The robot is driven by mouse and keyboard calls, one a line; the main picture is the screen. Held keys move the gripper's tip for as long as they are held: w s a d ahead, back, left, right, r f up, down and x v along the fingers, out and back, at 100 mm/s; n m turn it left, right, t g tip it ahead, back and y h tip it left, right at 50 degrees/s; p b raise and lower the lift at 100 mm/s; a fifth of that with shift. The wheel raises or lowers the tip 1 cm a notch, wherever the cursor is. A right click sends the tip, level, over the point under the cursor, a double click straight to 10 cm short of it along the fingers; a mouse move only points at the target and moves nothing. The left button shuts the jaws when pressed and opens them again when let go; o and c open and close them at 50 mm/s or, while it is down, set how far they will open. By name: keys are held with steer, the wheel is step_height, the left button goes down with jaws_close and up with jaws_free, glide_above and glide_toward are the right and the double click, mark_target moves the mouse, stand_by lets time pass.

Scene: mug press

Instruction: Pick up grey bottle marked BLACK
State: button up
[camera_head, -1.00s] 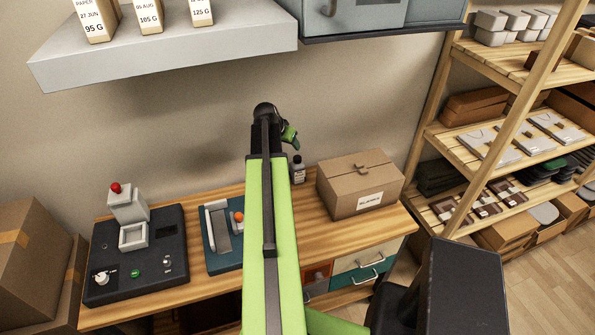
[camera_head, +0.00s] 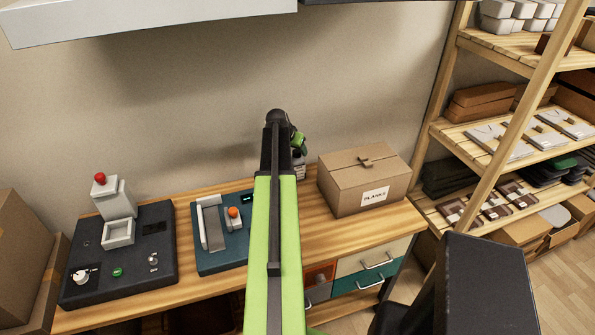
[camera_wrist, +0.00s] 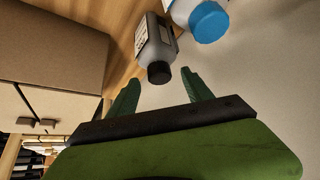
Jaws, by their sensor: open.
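A grey bottle (camera_wrist: 155,42) with a black cap and a pale label shows at the top middle of the wrist view; the label's words are too small to read. My gripper (camera_wrist: 161,90) is open and empty. Its two green fingers point toward the bottle, with the black cap just beyond and between the fingertips, apart from them. In the head view my gripper (camera_head: 299,143) hangs over the bench's back part, and a bottle (camera_head: 299,171) is partly hidden beneath it and beside my arm.
A white bottle with a blue cap (camera_wrist: 208,20) stands close right of the grey bottle in the wrist view. A cardboard box (camera_head: 364,184) stands right of the bottles. A teal device (camera_head: 222,262) and a dark machine (camera_head: 118,285) sit left on the wooden bench. The wall is behind.

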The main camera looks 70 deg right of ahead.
mark_target(296, 151)
steer(key=b+x, duration=0.1)
steer(key=x, duration=0.2)
steer(key=shift+f+b, duration=0.3)
steer(key=shift+b, duration=0.1)
steer(key=shift+r, duration=0.2)
jaws_close()
stand_by(0.7)
